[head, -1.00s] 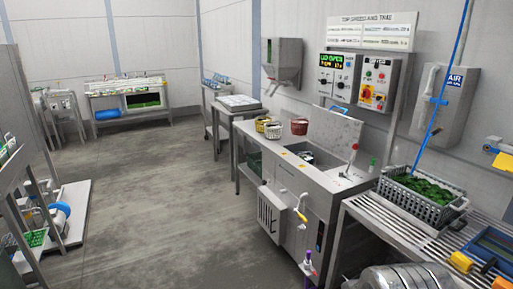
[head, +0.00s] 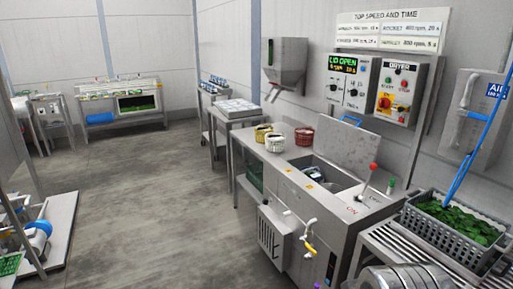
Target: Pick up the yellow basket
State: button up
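The yellow basket (head: 262,133) is small and round. It stands upright at the left end of the steel counter (head: 268,158), near the wall side. A cream-white basket (head: 275,142) stands just in front of it and slightly to its right. A dark red basket (head: 304,136) stands further right, apart from the yellow one. My gripper is not in the head view, so its position and what it holds cannot be seen.
The counter joins a machine with a raised lid (head: 335,146) and a red-knobbed lever (head: 374,166). A grey crate of greens (head: 455,228) stands on a slatted table at right. A tap with a yellow handle (head: 309,248) juts from the front. The floor (head: 150,210) at left is clear.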

aim_at(261, 139)
jog(key=i, duration=1.6)
jog(key=z, duration=0.15)
